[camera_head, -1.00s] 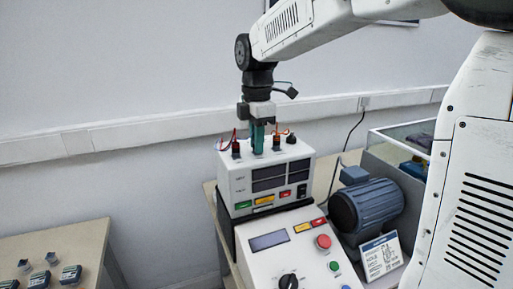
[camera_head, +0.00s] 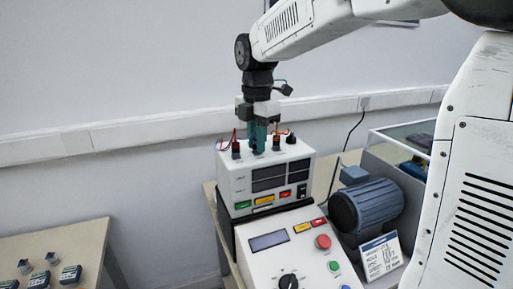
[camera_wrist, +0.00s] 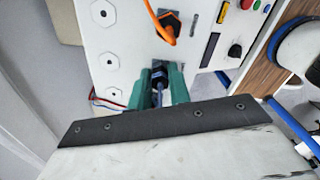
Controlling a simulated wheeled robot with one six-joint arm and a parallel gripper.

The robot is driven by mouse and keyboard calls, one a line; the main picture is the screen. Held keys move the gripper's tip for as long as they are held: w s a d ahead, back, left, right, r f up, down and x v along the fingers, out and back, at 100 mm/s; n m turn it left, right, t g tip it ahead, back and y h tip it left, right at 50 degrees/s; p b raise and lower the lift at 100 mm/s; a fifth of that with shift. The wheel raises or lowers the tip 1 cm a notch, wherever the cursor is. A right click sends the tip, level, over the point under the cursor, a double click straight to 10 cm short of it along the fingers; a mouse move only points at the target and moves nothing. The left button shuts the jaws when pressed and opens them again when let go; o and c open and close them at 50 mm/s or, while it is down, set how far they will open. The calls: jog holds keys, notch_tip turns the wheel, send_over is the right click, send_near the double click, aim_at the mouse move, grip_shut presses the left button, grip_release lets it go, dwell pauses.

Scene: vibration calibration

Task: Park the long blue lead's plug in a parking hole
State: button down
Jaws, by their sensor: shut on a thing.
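My gripper (camera_head: 259,138) points down just above the top of the white instrument box (camera_head: 235,178). In the wrist view its green fingers (camera_wrist: 160,88) are shut on a dark blue plug (camera_wrist: 158,76), whose tip is close to the box top. I cannot tell whether the tip is in a socket. The box top there has a column of round holes with pale angular surrounds, including an upper hole (camera_wrist: 103,13), a middle hole (camera_wrist: 109,60) and a lower one (camera_wrist: 113,102). The blue lead's length is mostly hidden.
An orange lead's plug (camera_wrist: 168,27) stands close to my fingers, and a red lead's plug (camera_head: 236,148) stands left of them. In front is a sloping control panel (camera_head: 265,262) with a red button. A blue motor (camera_head: 368,208) stands to the right. A side table (camera_head: 85,240) holds small dark blocks.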

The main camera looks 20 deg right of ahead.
jog(key=shift+r, duration=0.9)
dwell(0.9)
jog(key=shift+r, duration=1.6)
send_over(229, 146)
jog(key=shift+w+f, duration=0.1)
jog(key=shift+f, duration=1.8)
jog(key=shift+f, duration=0.7)
